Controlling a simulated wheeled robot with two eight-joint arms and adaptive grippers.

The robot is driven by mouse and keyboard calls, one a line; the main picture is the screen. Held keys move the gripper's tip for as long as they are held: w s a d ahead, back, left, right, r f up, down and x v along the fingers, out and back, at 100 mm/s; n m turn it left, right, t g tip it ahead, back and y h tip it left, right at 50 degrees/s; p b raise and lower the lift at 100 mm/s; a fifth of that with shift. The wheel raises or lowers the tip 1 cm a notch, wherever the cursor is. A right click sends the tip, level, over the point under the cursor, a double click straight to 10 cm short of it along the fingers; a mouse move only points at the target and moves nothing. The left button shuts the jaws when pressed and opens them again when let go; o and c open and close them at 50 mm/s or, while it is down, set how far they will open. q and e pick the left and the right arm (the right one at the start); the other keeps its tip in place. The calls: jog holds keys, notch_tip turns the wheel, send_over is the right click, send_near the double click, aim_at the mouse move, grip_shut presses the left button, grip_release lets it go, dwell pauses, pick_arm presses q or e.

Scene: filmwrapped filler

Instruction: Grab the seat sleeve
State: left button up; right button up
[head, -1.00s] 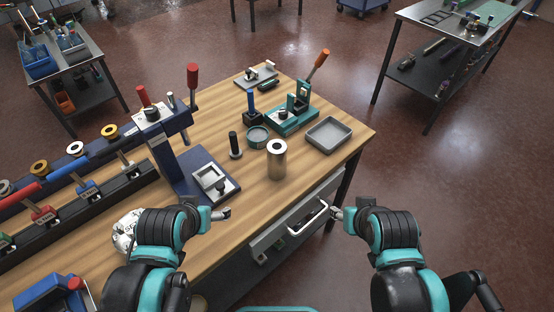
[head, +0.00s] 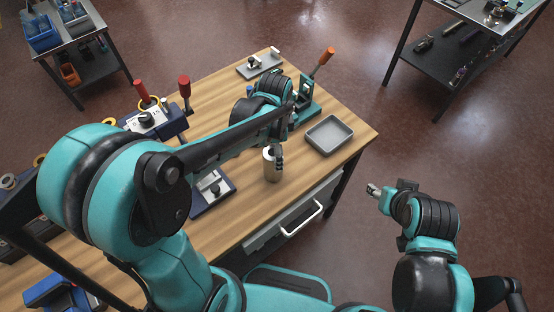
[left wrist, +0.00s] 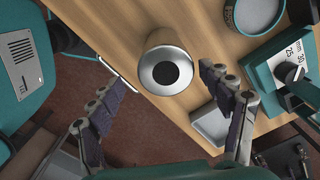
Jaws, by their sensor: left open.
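The seat sleeve appears to be the shiny metal cylinder with a dark bore (head: 271,168), standing upright on the wooden bench near its front edge. In the left wrist view its round top (left wrist: 185,58) faces the camera, just beyond and between the fingertips. My left gripper (left wrist: 157,80) is open and empty, its two fingers apart on either side of the view. In the head view my left arm reaches across the bench, with the gripper (head: 279,157) close to the sleeve's top. My right gripper (head: 373,190) is off the bench to the right; its jaw opening is unclear.
A grey tray (head: 330,135) lies right of the sleeve, and a teal press with an orange handle (head: 326,56) stands behind, partly hidden by my left arm. A blue fixture (head: 211,190) is left. The drawer handle (head: 303,217) juts out at the front.

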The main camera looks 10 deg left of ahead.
pick_arm(q)
jog(key=f, duration=0.2)
jog(key=f+b, duration=0.1)
jog(key=f, duration=0.2)
jog(key=a+f+b, duration=0.1)
jog(key=f, duration=0.1)
jog(key=shift+w+f, duration=0.25)
jog(key=shift+w, duration=0.05)
jog(key=shift+d, duration=0.1)
jog(key=shift+c, duration=0.4)
jog(key=c, duration=1.7)
jog(key=shift+r, duration=0.2)
